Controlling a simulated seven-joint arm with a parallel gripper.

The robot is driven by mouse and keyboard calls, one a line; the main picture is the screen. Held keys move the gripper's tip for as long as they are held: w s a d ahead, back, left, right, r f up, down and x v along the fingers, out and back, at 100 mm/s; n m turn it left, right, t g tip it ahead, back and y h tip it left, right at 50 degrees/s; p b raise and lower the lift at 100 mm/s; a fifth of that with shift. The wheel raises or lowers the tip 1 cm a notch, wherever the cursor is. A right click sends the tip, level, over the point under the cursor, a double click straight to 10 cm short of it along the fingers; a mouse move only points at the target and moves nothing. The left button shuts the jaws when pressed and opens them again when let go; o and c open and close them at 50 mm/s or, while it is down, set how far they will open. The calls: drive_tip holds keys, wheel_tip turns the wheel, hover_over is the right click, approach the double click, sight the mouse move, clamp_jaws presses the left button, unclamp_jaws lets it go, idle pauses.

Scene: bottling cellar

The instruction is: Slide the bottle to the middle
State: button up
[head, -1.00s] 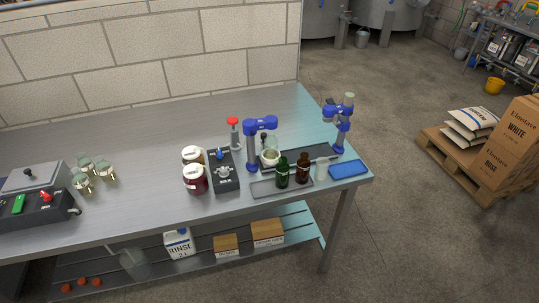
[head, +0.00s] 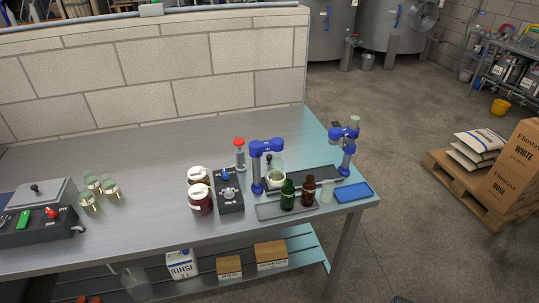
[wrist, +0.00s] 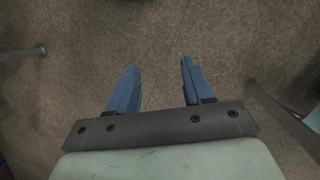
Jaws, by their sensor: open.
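A dark green bottle (head: 288,194) and a brown bottle (head: 308,194) stand upright side by side near the right end of the steel bench in the head view. Both are at a flat grey tray (head: 268,213); whether they stand in it or just behind its rim is too small to tell. I cannot tell which bottle the task means. My gripper (wrist: 160,66) shows only in the wrist view. Its blue fingers are apart and empty, with bare floor below. No bottle shows in that view.
Blue-jointed stands (head: 257,165) and (head: 347,150) rise close behind the bottles. A pale cylinder (head: 326,195) and a blue tray (head: 353,192) are to their right.

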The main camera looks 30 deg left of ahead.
drive_tip(key=w+a+r+m+t, duration=0.25)
drive_tip(key=w+r, duration=0.55)
drive_tip(key=w, duration=0.6)
drive_tip(key=w+a+r+m+t, duration=0.1)
drive_tip(key=w+r+m+t, duration=0.15)
drive_tip(key=w+r, duration=0.85)
drive_tip(key=w+a+r+m+t, duration=0.2)
drive_tip(key=w+a+r+t, duration=0.1)
drive_tip(key=w+r, duration=1)
wheel_tip(320, 180, up, 24)
drive_tip(key=n+g, duration=0.5)
drive_tip(key=n, duration=0.5)
hover_over(269, 156)
wheel_tip(269, 156, down, 13)
drive_tip(key=shift+w+f, duration=0.1)
